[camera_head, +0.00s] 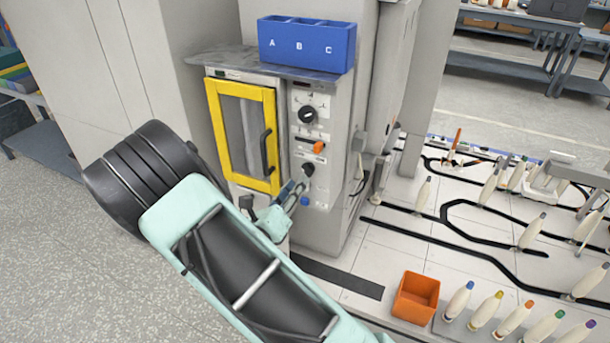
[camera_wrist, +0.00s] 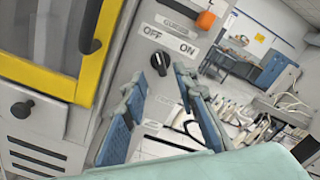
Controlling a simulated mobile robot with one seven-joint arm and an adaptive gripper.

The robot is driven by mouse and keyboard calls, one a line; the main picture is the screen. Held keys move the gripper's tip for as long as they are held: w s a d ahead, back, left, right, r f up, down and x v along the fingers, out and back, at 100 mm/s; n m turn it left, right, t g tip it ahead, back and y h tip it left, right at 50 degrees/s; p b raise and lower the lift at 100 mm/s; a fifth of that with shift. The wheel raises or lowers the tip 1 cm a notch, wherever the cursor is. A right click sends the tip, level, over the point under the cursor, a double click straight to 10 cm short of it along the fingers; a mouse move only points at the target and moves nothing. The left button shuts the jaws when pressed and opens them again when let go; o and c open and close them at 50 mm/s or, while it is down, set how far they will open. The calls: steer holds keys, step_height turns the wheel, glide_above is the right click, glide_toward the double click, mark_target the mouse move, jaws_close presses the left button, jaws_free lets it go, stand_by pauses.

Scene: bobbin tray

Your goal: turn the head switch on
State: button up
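The head switch (camera_wrist: 160,62) is a black rotary knob on the light grey machine panel. In the wrist view it sits below the labels OFF at left and ON at right; I cannot clearly tell which its pointer faces. It also shows in the head view as a dark knob (camera_head: 308,170) low on the panel. My gripper (camera_wrist: 160,78) is open, with its blue-padded fingers spread just below the knob in the wrist view and nothing between them. The head view shows my gripper (camera_head: 293,190) close to the knob; contact is not clear.
A yellow-framed door (camera_head: 213,125) with a black handle is left of the panel. An orange lever (camera_head: 319,147) and a larger dial (camera_head: 308,115) are above the switch. A blue A-B-C bin (camera_head: 305,45) stands on top. An orange box (camera_head: 415,298) and several bobbins are at right.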

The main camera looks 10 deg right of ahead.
mark_target(305, 173)
steer(key=x, duration=0.5)
steer(key=shift+w+d, duration=0.3)
steer(key=shift+c, duration=0.7)
jaws_close()
